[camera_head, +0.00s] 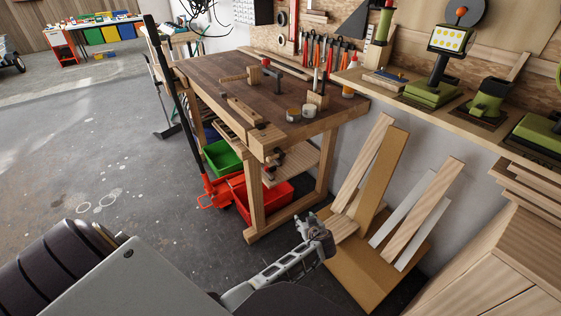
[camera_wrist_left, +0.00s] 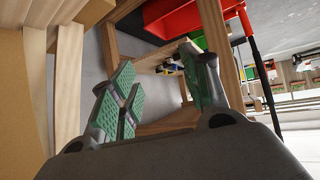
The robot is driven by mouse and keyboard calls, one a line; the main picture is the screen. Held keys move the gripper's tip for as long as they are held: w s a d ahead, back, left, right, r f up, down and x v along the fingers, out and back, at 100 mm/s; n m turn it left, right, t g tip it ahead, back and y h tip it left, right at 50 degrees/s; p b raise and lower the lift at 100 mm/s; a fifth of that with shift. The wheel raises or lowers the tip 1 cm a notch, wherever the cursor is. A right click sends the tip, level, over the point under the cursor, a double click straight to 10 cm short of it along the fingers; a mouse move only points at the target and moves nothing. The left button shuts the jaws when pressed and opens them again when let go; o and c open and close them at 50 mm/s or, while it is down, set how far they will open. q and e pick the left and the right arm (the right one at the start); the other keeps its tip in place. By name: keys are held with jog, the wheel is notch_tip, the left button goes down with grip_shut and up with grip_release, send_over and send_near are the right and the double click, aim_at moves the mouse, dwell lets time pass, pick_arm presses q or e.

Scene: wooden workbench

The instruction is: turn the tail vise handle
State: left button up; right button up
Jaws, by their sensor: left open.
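The wooden workbench (camera_head: 215,75) stands ahead, with its near end facing me. The tail vise (camera_head: 262,143) is at that near end, and its handle (camera_head: 272,160) seems to be the small dark part below the vise block; its exact shape is too small to tell. My left gripper (camera_head: 318,230) is low in front of the bench, below and right of the handle, well apart from it. In the left wrist view, the green-padded fingers (camera_wrist_left: 158,85) are spread with nothing between them. The handle cannot be made out in that view. My right gripper is not in view.
A red bin (camera_head: 285,196) and a green bin (camera_head: 222,157) sit under the bench. Boards (camera_head: 372,180) lean on the wall right of my left gripper. A shelf with green machines (camera_head: 430,93) is at the right. Open floor (camera_head: 110,170) lies left.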

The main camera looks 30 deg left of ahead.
pick_arm(q)
jog(key=w+a+r+n+y+b, duration=0.1)
jog(key=w+r+n+y+b, duration=0.15)
jog(key=r+n+b, duration=0.6)
jog(key=w+a+r+n+y+b, duration=0.1)
jog(key=r+n+y+b, duration=0.35)
jog(key=r, duration=0.75)
jog(key=n+g+y+b, duration=0.1)
jog(key=n+y+b, duration=0.15)
jog(key=n, duration=0.35)
send_near(283, 156)
jog(key=v, duration=0.2)
jog(key=shift+s+r+h, duration=0.2)
jog(key=shift+s+h, duration=0.05)
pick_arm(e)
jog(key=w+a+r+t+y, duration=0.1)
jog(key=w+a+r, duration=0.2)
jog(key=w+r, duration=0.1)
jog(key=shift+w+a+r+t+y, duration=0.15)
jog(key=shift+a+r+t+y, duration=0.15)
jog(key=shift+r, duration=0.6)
